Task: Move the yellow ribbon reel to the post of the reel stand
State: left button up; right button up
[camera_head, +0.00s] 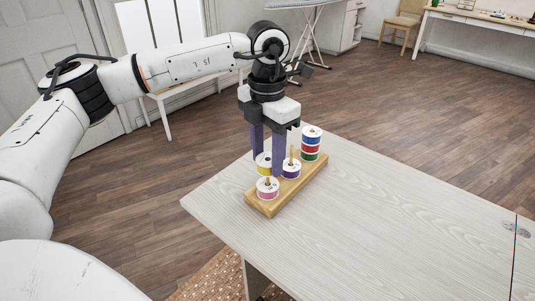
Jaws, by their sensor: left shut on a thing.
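The yellow ribbon reel (263,169), with white ends, is between the two purple fingers of my left gripper (267,164). The gripper points down and is shut on the reel. The reel is over or at the back left side of the wooden reel stand (263,208), behind a pink reel (268,194). A finger hides its right side, and I cannot tell whether its underside touches the stand. A purple reel (291,173) sits just right of the fingers, with a wooden post (291,153) rising out of it. My right gripper is not in view.
A stack of blue, red and green reels (311,145) stands at the far end of the stand. The pale wooden table (390,225) is clear to the right and in front. Its left edge lies close to the stand.

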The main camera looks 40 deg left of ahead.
pick_arm(q)
jog(key=shift+f, duration=0.3)
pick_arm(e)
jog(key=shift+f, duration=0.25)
pick_arm(q)
jog(key=o, duration=1.1)
jog(key=shift+o, duration=0.2)
notch_tip(320, 180, up, 2)
jog(key=shift+r, duration=0.1)
notch_tip(320, 180, up, 8)
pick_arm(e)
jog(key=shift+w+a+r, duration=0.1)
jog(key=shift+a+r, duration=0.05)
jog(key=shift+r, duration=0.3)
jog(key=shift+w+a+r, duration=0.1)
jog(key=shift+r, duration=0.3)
